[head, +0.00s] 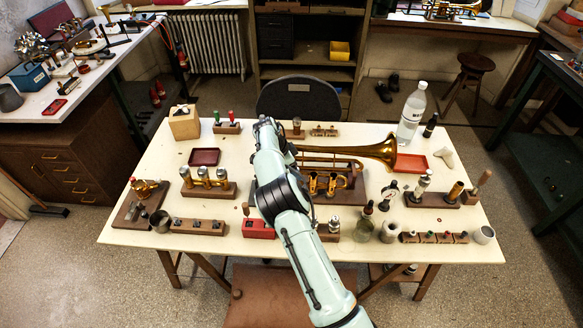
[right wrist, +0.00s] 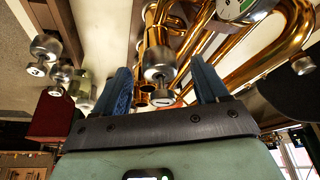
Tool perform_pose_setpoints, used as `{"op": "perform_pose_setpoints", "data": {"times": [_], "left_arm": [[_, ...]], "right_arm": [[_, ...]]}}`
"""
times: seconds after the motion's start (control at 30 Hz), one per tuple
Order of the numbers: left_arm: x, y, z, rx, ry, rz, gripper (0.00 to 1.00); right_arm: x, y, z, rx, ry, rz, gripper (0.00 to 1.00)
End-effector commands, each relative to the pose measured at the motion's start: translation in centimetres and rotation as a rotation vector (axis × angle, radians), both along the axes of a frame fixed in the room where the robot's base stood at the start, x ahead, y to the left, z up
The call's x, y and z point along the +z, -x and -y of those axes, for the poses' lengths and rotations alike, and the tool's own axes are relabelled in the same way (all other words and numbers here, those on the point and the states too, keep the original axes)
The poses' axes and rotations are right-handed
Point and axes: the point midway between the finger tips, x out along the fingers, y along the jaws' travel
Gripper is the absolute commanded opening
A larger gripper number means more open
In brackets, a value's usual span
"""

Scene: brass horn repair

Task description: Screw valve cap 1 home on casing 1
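The brass horn (head: 380,151) lies across the middle of the table, its bell to the right. Part of its valve section is hidden behind my right arm in the head view. In the right wrist view a silver valve cap (right wrist: 160,62) with a stem and finger button sits at the end of a brass casing (right wrist: 155,38). The mark on the button looks like a 1, but is faint. My right gripper (right wrist: 164,85) is open, with its blue fingers on either side of the cap and gaps on both sides. How far the cap is screwed down cannot be told.
Another cap, with a button marked 3 (right wrist: 38,68), stands at the left in the right wrist view. Small jars and blocks crowd the front right.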

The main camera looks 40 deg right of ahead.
Motion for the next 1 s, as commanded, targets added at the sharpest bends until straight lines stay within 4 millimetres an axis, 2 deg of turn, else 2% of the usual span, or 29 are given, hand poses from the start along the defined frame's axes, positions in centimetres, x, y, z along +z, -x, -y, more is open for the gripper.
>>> {"op": "perform_pose_setpoints", "data": {"times": [0.27,0.37,0.73,0.9,1.0], "left_arm": [[0.0,0.0,0.0,0.000,0.000,0.000,0.43],[0.0,0.0,0.0,0.000,0.000,0.000,0.43],[0.0,0.0,0.0,0.000,0.000,0.000,0.43],[0.0,0.0,0.0,0.000,0.000,0.000,0.43],[-0.1,0.2,0.0,0.000,0.000,-0.002,0.43]], "right_arm": [[0.6,-0.2,-0.3,0.003,0.000,0.002,0.73],[2.0,-0.3,-0.9,0.005,-0.001,0.004,0.73],[9.4,-1.1,-3.8,0.002,0.000,0.005,0.73],[11.5,-1.3,-4.6,0.001,0.001,0.003,0.73],[12.0,-1.2,-4.8,0.005,-0.002,0.000,0.72]]}}
